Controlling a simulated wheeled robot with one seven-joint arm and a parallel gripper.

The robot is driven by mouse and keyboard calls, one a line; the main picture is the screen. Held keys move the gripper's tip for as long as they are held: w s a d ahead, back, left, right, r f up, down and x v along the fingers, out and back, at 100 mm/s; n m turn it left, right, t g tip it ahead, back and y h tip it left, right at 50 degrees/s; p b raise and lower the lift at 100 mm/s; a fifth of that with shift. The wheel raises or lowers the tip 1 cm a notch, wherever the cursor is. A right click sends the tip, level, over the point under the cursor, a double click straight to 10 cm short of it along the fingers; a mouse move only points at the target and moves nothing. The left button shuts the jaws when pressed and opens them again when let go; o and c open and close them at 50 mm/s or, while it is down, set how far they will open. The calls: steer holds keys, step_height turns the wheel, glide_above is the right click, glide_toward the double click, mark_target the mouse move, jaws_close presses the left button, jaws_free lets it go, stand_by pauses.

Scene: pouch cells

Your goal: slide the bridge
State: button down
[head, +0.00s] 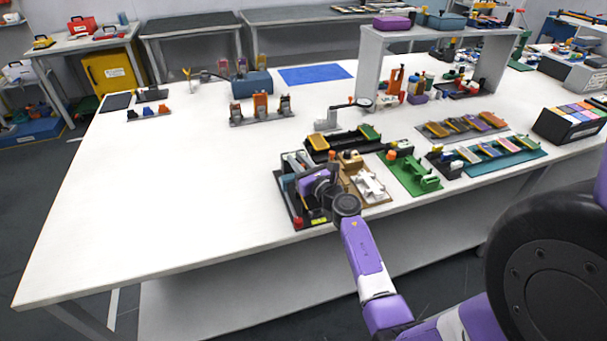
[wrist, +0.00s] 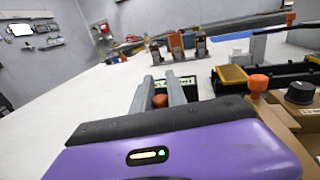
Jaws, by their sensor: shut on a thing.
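My gripper (head: 305,170) is over a black-based fixture (head: 287,207) near the table's front edge. In the wrist view my gripper (wrist: 160,98) has two grey fingers reaching forward, with an orange-red knob (wrist: 160,101) between them. It is shut on this knob. The bridge cannot be made out apart from the knob; my purple gripper body hides most of the fixture. A red button (head: 298,223) sits at the fixture's front corner.
Right of the fixture stand a tan base with white parts (head: 371,186), a green base (head: 420,178) and a teal tray (head: 510,155). A black rack (head: 330,147) lies just behind. A three-unit stand (head: 261,110) is farther back.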

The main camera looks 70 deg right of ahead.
mark_target(293, 152)
steer(key=w+d, duration=0.1)
steer(key=w+d+b, duration=0.1)
steer(key=d, duration=0.1)
steer(key=shift+w+d+f, duration=0.1)
steer(key=shift+w+d, duration=0.15)
steer(key=shift+w, duration=0.15)
steer(key=shift+w+d, duration=0.15)
steer(key=c, duration=1.3)
jaws_free()
steer(key=shift+c, duration=0.2)
steer(key=v, duration=0.7)
steer(key=shift+s+a+p, duration=0.2)
steer(key=shift+s+p, duration=0.1)
